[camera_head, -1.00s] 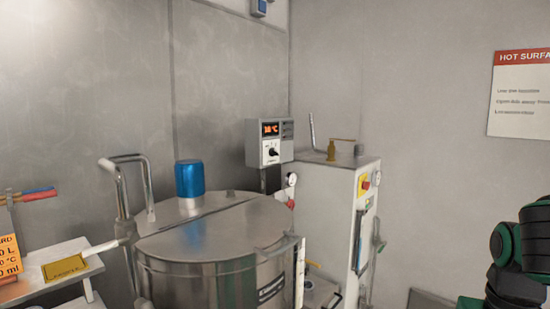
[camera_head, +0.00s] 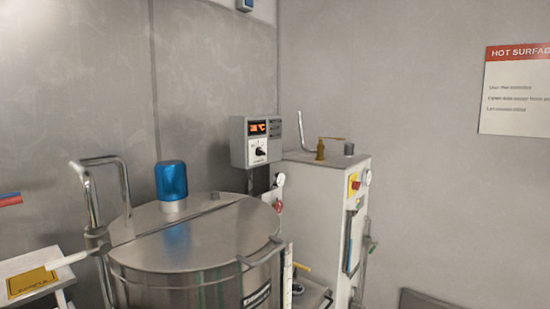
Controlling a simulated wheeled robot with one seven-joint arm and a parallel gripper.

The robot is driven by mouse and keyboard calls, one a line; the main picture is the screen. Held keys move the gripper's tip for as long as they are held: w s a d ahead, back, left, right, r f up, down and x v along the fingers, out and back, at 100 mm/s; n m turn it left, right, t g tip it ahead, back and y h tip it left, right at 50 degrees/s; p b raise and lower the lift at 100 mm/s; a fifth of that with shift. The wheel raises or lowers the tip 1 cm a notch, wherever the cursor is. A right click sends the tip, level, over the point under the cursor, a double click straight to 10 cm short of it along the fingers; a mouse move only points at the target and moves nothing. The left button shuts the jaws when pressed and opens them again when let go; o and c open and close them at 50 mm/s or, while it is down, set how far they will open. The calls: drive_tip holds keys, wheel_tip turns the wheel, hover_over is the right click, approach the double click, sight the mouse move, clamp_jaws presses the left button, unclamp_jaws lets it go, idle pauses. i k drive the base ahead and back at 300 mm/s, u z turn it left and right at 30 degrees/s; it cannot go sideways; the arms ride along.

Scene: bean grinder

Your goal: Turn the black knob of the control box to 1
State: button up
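The control box (camera_head: 255,141) is a small grey box on a post behind the steel tank, at the middle of the head view. Its lit display (camera_head: 258,127) shows orange-red characters too small to read surely. The black knob (camera_head: 260,152) sits on a white panel below the display. The marks around the knob are too small to read, so I cannot tell its setting. My gripper is not in view.
A large steel tank (camera_head: 200,240) with a blue cap (camera_head: 171,180) and bent pipe handles stands in front of the box. A white cabinet (camera_head: 325,210) with a red and yellow button stands to its right. A white shelf (camera_head: 40,262) is at left.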

sight(259, 152)
drive_tip(key=i, duration=0.95)
drive_tip(key=u, duration=1.1)
